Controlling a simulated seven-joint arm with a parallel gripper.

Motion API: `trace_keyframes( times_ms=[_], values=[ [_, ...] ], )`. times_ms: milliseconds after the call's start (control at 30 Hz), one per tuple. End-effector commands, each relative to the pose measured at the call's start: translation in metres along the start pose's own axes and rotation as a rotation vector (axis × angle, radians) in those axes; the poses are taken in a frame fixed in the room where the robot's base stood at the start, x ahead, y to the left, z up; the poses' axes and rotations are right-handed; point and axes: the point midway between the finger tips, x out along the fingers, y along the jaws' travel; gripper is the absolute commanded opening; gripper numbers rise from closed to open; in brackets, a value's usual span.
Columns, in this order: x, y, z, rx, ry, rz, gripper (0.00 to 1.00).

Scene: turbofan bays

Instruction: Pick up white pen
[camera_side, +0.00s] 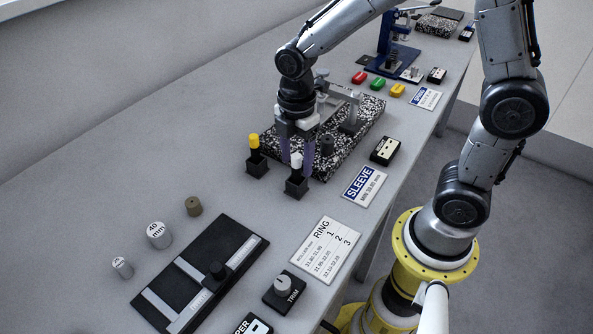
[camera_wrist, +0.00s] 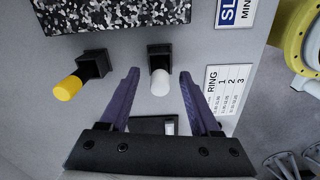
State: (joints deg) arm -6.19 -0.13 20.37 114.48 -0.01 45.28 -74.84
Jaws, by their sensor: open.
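The white pen (camera_side: 296,160) stands upright in a small black square holder (camera_side: 296,189) on the grey bench. My gripper (camera_side: 296,165) is open, pointing down over the holder, with a finger to either side of the pen in the side view. In the wrist view my gripper (camera_wrist: 158,75) holds nothing. The pen's lower part is hidden in the holder.
A yellow pen (camera_side: 254,142) stands in a second black holder (camera_side: 257,166) close to the left. A black-and-white speckled slab (camera_side: 355,140) lies just behind, with a fixture on it. A SLEEVE card (camera_side: 364,187) and a RING card (camera_side: 325,249) lie nearby.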

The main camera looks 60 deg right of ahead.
Motion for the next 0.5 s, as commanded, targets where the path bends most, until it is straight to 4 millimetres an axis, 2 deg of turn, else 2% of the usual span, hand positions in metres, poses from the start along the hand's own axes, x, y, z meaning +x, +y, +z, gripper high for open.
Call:
trace_keyframes(
  times_ms=[100, 200, 500],
  values=[
    [0.018, -0.001, -0.001, 0.0, -0.001, -0.004, 0.64],
    [0.027, -0.001, -0.001, 0.0, -0.001, -0.003, 0.64],
    [0.031, 0.0, -0.001, 0.0, 0.0, 0.0, 0.62]
  ],
)
